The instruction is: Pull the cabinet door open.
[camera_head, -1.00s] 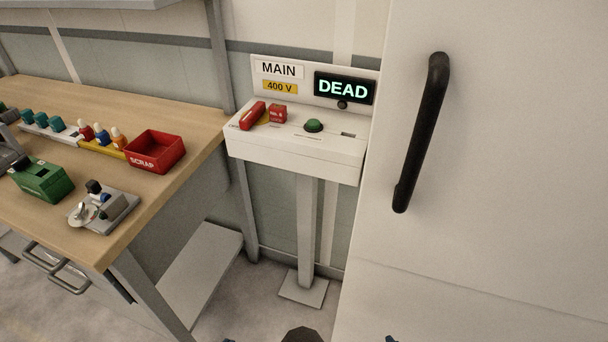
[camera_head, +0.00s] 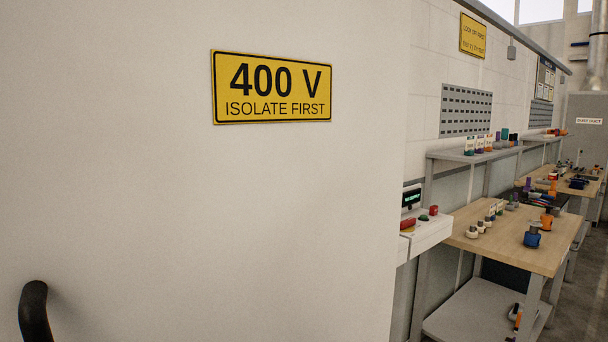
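The pale cabinet door (camera_head: 200,220) fills the left and middle of the head view as a flat, upright panel. A yellow sign (camera_head: 272,88) on it reads "400 V ISOLATE FIRST". The upper end of the black door handle (camera_head: 35,312) shows at the bottom left corner; the rest of the handle is cut off below the picture. No gap shows along the part of the door in view, and its left edge is out of the picture, so I cannot tell whether it is ajar. Neither of my grippers is in view.
Right of the cabinet stands a white console (camera_head: 430,232) with a small dark display and red parts. Beyond it is a wooden workbench (camera_head: 515,245) with several small parts, and a lower shelf. Open floor (camera_head: 588,300) shows at the far right.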

